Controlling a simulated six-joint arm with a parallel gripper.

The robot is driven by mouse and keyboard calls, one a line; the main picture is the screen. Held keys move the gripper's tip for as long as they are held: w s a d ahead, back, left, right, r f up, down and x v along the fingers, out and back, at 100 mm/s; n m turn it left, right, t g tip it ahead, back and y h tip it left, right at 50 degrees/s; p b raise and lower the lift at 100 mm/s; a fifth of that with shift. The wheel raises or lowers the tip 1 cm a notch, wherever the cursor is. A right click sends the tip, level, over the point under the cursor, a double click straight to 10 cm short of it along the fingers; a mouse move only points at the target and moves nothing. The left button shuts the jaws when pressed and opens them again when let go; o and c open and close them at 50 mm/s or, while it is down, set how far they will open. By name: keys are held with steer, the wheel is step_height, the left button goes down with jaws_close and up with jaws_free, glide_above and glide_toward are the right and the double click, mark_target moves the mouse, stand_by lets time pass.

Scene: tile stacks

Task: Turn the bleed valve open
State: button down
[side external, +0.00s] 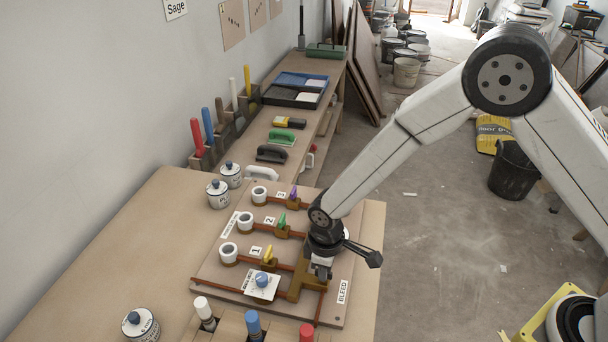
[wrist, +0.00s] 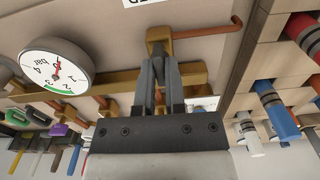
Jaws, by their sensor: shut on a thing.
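The bleed valve (wrist: 157,36) is a brass fitting on a copper pipe, under my gripper (wrist: 160,62) in the wrist view. In the side view its brass body (side external: 305,278) sits at the right of the pipe board, beside the BLEED label (side external: 343,291). My gripper (side external: 322,270) points down at it with its fingers shut together on the valve's handle. The fingers hide most of the handle, so its angle cannot be told. A round white gauge (wrist: 56,66) with a red needle shows left of the fingers in the wrist view.
The board (side external: 214,271) also carries yellow (side external: 269,254), green (side external: 282,221) and purple (side external: 294,192) valve handles and a blue knob (side external: 263,279) left of my gripper. Colored-handled tools stand in a rack at the front edge.

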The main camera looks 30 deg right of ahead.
steer(key=shift+r+n, duration=0.1)
steer(key=shift+n, duration=0.2)
steer(key=c, duration=0.7)
jaws_free()
steer(key=shift+r, duration=3.85)
